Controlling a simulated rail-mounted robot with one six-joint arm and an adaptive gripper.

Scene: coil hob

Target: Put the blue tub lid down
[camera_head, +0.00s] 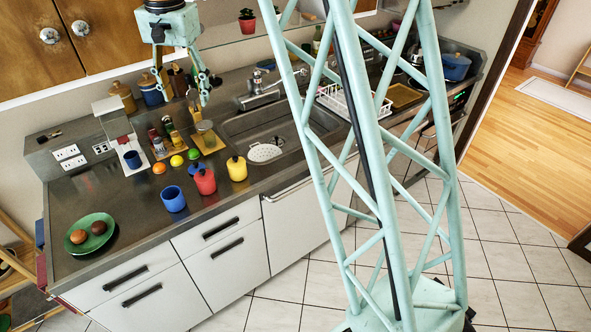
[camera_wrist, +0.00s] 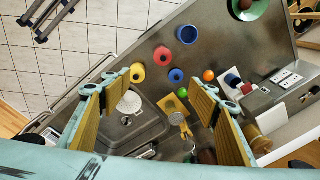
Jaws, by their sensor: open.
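The blue tub lid (camera_head: 195,167) lies on the counter just behind the red tub (camera_head: 204,182); the tub partly hides it in the head view. In the wrist view the lid (camera_wrist: 176,75) is a small blue disc with a dark centre, apart from the gripper. The open blue tub (camera_head: 173,199) stands nearer the counter's front edge, and it also shows in the wrist view (camera_wrist: 187,35). My gripper (camera_head: 199,88) is open and empty, high above the counter near the sink. Its two fingers are spread wide in the wrist view (camera_wrist: 152,105).
A yellow tub (camera_head: 236,168) stands right of the red one. An orange (camera_head: 159,167), a lemon (camera_head: 177,160) and a lime (camera_head: 193,153) lie behind the lid. A blue mug (camera_head: 132,159) and a green plate (camera_head: 90,233) are left. The sink (camera_head: 268,126) is right.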

